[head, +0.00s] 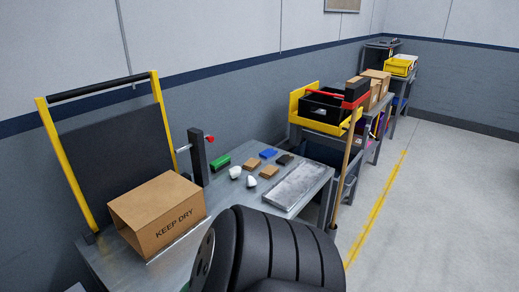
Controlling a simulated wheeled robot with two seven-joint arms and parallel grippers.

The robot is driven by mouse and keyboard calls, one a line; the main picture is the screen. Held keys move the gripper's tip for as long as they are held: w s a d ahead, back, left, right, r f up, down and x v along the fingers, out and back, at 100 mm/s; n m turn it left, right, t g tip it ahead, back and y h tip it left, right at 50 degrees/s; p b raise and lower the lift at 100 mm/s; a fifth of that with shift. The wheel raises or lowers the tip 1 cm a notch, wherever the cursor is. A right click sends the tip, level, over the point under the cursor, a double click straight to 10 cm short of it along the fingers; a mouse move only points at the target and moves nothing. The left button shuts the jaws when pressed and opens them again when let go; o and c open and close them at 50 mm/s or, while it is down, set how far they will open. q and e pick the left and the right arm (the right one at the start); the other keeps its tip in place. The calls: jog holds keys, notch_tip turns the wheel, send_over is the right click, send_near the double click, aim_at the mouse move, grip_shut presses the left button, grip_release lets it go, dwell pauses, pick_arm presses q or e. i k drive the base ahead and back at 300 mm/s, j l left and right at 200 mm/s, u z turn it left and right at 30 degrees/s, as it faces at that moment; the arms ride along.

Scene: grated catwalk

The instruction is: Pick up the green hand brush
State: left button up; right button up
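A green block-shaped item (220,162), which looks like the green hand brush, lies on the grey metal table (225,200). It is near the table's back edge, just right of a dark upright post (199,158) with a red knob. Its bristles cannot be made out at this size. Nothing holds it. Neither of my grippers shows in the head view. The near part of the table at the bottom centre is hidden.
Beside it lie two white lumps (235,173), tan blocks (251,163), a blue block (269,153) and a grey slab (298,185). A "KEEP DRY" carton (168,223) stands left. A wooden-handled pole (345,170) stands at the table's right end. Floor at right is clear.

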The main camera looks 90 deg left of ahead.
aim_at(216, 165)
jog(key=u, duration=3.1)
